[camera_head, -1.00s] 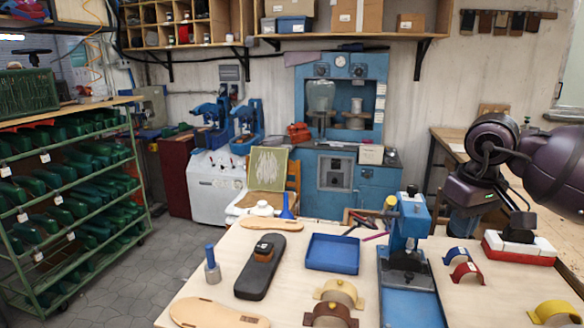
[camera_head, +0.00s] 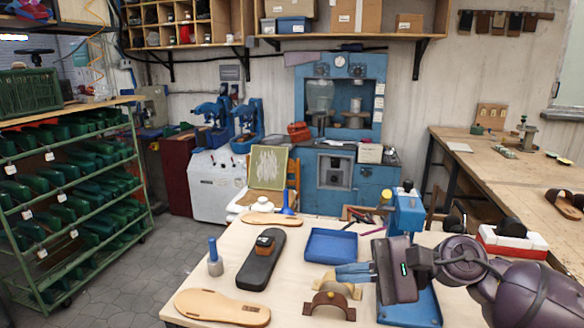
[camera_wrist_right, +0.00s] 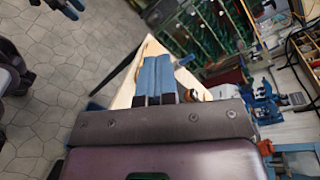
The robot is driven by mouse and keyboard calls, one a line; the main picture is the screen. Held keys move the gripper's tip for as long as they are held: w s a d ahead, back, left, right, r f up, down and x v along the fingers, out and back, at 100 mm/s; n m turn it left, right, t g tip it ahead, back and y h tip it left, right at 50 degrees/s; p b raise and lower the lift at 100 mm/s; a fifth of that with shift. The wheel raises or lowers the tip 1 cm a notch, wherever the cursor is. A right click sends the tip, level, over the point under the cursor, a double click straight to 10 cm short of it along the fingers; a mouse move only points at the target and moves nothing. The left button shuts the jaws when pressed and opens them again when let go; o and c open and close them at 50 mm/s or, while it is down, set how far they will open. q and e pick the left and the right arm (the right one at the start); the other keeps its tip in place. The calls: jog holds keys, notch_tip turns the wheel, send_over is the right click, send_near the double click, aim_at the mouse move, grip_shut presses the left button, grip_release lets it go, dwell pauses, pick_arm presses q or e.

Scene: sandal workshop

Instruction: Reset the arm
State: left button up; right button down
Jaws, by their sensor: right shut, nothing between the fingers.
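My right gripper (camera_head: 354,272) comes in from the right in the head view, low over the front of the wooden table. Its blue fingers point left and are shut together with nothing between them. They are just above the tan arched piece and partly hide it. The right wrist view shows the same shut blue fingers (camera_wrist_right: 154,80) over the tabletop. My left gripper is not in the head view. A small dark part with blue tips at the top left edge of the right wrist view may be it, too small to tell.
The table holds a blue tray (camera_head: 331,245), a black sole (camera_head: 262,262), tan soles (camera_head: 222,307), a brown arch (camera_head: 330,303) and a blue press (camera_head: 408,213) beside my arm. A red and white block (camera_head: 512,241) is at right. Green shelves (camera_head: 75,195) stand left.

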jog(key=d+f+n+t+h, duration=0.5)
jog(key=d+n+t+h, duration=0.25)
jog(key=n, duration=0.55)
jog(key=d+f+n+t+h, duration=0.4)
jog(key=d+n+t+h, duration=0.4)
jog(key=n, duration=0.5)
jog(key=s+d+f+m+g+h, duration=0.1)
jog(key=s+d+f+m+g, duration=0.1)
jog(key=s+f+m+g, duration=0.8)
jog(key=s+d+f+m+g+h, duration=0.1)
jog(key=s+f+m+g, duration=0.2)
jog(key=s+f+m, duration=0.8)
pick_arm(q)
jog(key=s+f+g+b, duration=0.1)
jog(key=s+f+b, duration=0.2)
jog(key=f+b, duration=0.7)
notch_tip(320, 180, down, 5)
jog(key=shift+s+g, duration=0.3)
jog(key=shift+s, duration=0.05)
pick_arm(e)
jog(key=w+f+n+t, duration=0.2)
jog(key=f+t, duration=0.1)
jog(key=f, duration=0.5)
jog(key=w+f+n+t+y, duration=0.1)
jog(key=f+t, duration=0.3)
jog(key=f, duration=0.5)
jog(key=shift+w+f+n, duration=0.15)
jog(key=shift+w+n, duration=0.55)
jog(key=shift+w, duration=0.05)
